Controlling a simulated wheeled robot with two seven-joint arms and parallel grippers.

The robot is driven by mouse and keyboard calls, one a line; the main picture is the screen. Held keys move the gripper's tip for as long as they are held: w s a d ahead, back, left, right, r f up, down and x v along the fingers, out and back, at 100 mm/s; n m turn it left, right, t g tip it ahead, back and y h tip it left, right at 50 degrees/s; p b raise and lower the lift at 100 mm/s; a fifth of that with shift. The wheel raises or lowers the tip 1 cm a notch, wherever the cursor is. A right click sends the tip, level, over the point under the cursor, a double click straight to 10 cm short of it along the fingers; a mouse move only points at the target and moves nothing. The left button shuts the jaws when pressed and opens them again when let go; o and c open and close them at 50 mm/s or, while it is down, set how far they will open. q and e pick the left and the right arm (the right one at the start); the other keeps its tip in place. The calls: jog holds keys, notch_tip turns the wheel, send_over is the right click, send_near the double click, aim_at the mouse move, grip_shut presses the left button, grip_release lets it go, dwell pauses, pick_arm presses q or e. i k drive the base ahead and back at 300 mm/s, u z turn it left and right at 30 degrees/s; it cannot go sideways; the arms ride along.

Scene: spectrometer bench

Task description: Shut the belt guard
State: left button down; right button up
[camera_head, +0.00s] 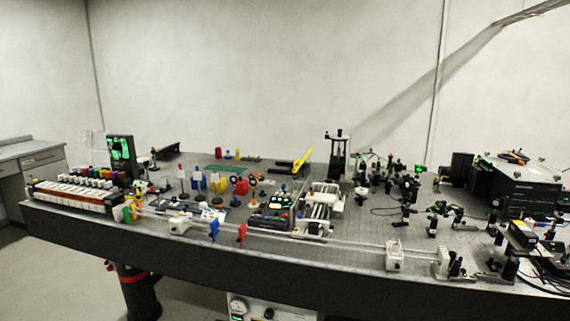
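Neither of my grippers shows in the head view. I cannot pick out the belt guard with certainty at this size. A yellow bar (302,159) stands tilted up to the right near the back middle of the bench. A white framed mechanism (322,203) sits in front of it, right of a dark box with lit displays (274,208). Which of these belongs to the guard is too small to tell.
The long dark optical bench (370,262) is crowded with small parts. A rail with white blocks (395,256) runs along its front edge. A black box (515,185) stands at the right, a green-lit screen (120,150) at the left. Bare bench top shows right of centre.

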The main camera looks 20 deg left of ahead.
aim_at(300, 178)
jog(key=z, duration=0.6)
jog(key=k, duration=0.15)
jog(key=u, duration=1.85)
jog(key=i, duration=1)
jog(key=z, duration=0.5)
jog(key=i, duration=0.9)
jog(key=z, duration=0.75)
